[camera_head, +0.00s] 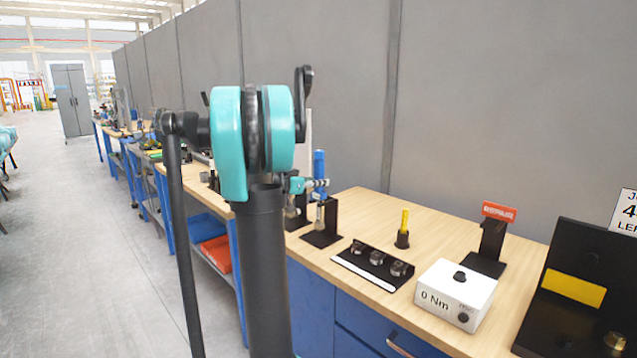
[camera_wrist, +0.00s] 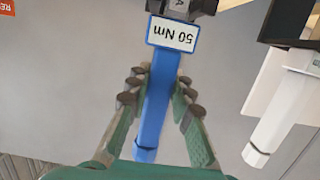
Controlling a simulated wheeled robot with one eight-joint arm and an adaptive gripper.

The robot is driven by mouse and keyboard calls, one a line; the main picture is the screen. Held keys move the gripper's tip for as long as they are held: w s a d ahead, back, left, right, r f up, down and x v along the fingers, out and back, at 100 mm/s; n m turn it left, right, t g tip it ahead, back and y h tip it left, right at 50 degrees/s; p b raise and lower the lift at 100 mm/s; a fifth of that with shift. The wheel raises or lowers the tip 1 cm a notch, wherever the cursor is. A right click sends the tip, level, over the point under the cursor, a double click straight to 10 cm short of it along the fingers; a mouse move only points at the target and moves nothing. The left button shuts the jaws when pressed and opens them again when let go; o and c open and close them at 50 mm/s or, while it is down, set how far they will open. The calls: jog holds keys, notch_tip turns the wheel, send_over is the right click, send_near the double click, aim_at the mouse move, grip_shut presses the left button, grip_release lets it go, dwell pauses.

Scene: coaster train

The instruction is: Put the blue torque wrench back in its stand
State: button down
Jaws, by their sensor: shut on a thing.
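The blue torque wrench (camera_head: 319,163) is upright, handle up, in the head view. In the wrist view its blue handle (camera_wrist: 157,105) lies between my fingers, with a white "50 Nm" label beyond them. My gripper (camera_head: 308,185) is shut on the handle; it also shows in the wrist view (camera_wrist: 158,92). A black stand (camera_head: 332,215) with a flat base is right at the wrench's lower part. I cannot tell whether the wrench rests in it or hangs just in front of it. The wrench's lower end is partly hidden.
On the wooden bench are a black tray (camera_head: 370,262) with several sockets, a yellow-handled tool (camera_head: 403,228), a white "0 Nm" box (camera_head: 455,292) and a red-labelled black stand (camera_head: 490,240). A white-handled tool (camera_wrist: 285,110) stands close by on the right in the wrist view.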

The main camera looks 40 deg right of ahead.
jog(key=shift+f, duration=0.5)
dwell(0.4)
jog(key=c, duration=1.3)
grip_release()
jog(key=shift+f, duration=0.1)
jog(key=shift+a, duration=0.15)
